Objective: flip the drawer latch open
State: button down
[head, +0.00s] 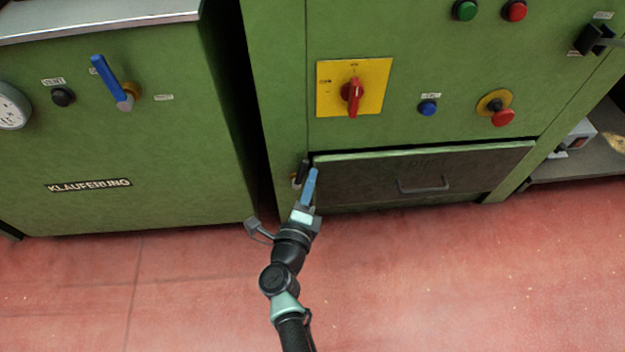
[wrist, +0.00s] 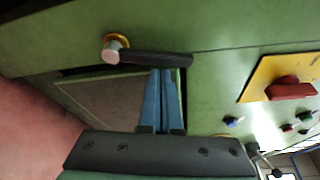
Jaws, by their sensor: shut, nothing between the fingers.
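The drawer latch is a black lever (head: 304,170) on the green cabinet, beside the drawer's left upper corner. In the wrist view the lever (wrist: 155,58) extends from a metal pivot with a brass ring (wrist: 115,46); in the head view it points up. The drawer (head: 470,166) has a dark front with a bar handle. My gripper (head: 313,172) has its blue fingers shut and empty, just to the right of the lever in the head view. In the wrist view the fingertips (wrist: 161,73) reach the lever's edge; I cannot tell whether they touch it.
A yellow plate with a red rotary switch (head: 353,92) sits above the drawer. A blue button (head: 428,107) and a red button on yellow (head: 499,106) are to its right. A left cabinet carries a blue-handled lever (head: 112,82). The red floor (head: 440,270) in front is clear.

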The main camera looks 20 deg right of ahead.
jog(key=shift+w+a+r+n+t+p, duration=0.2)
jog(key=shift+a+n+p, duration=0.1)
jog(key=shift+a+n, duration=0.15)
jog(key=shift+w+a+r+n+t+p, duration=0.15)
jog(key=shift+a+n+p, duration=0.15)
jog(key=shift+n, duration=0.25)
jog(key=shift+s, duration=0.1)
